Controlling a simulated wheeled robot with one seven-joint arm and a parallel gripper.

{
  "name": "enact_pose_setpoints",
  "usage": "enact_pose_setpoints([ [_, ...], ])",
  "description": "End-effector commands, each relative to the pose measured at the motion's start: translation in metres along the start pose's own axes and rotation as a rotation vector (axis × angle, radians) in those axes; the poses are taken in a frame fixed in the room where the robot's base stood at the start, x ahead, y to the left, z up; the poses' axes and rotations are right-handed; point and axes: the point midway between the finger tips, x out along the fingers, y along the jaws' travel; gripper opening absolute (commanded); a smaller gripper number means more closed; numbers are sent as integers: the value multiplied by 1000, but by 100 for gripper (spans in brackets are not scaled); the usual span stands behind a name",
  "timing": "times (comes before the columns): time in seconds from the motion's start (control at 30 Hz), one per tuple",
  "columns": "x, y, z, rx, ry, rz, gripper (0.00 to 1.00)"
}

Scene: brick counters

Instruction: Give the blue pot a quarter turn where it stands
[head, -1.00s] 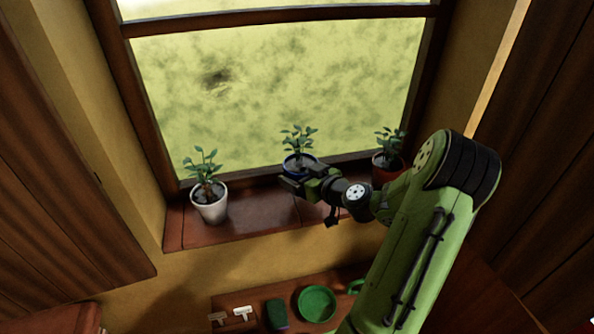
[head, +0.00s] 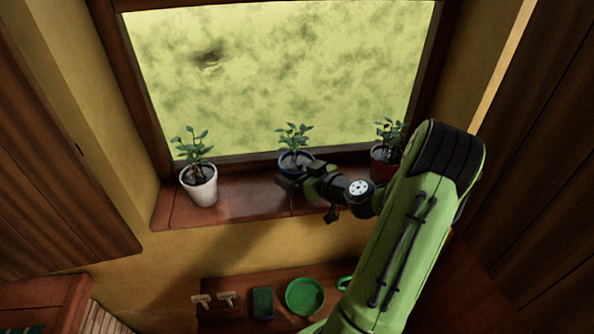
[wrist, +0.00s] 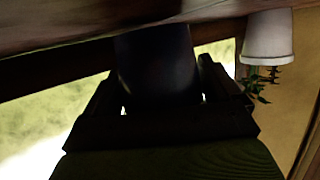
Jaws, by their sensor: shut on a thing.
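The blue pot (head: 290,159) holds a leafy plant and stands upright on the window sill, in the middle of the row. Its lower front is hidden behind my gripper (head: 289,182) in the head view. In the wrist view, which looks upside down, the dark pot body (wrist: 157,65) sits between the two fingers of my gripper (wrist: 165,95). The fingers are shut on the pot.
A white pot with a plant (head: 199,186) stands on the sill (head: 240,198) to the left. A red pot (head: 382,165) stands to the right, partly behind my arm.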

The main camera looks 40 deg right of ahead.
Motion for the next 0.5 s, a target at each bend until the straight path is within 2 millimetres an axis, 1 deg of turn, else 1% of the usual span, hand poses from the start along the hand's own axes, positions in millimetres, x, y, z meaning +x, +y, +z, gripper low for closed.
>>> enact_pose_setpoints([
  [0.03,2,0,4,-1,2,0,38],
  [0.1,2,0,5,0,2,0,38],
  [0.47,2,0,5,1,2,1,38],
  [0.5,2,0,5,1,2,1,95],
])
